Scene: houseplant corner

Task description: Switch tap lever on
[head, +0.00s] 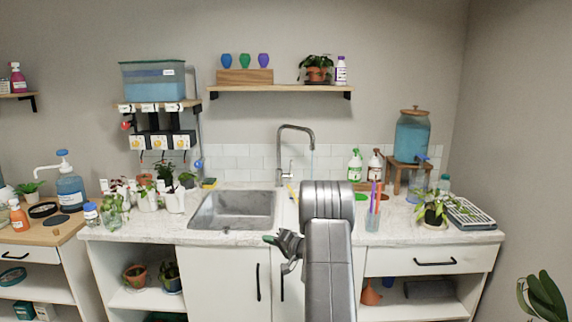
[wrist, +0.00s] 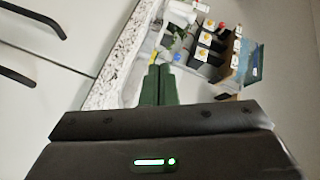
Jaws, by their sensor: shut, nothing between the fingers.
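My gripper (head: 268,239) is in front of the counter, below the sink's front edge, apart from the tap. In the wrist view my gripper (wrist: 158,84) has its dark green fingers together, with nothing between them. The tap is not clearly seen in the wrist view.
The sink (head: 196,221) is set into the pale counter (head: 410,233). Potted plants stand left of it; spray bottles (head: 355,165), a cup of coloured sticks (head: 373,220) and a drying rack (head: 470,212) stand right. A tank (head: 153,80) sits on the upper left shelf.

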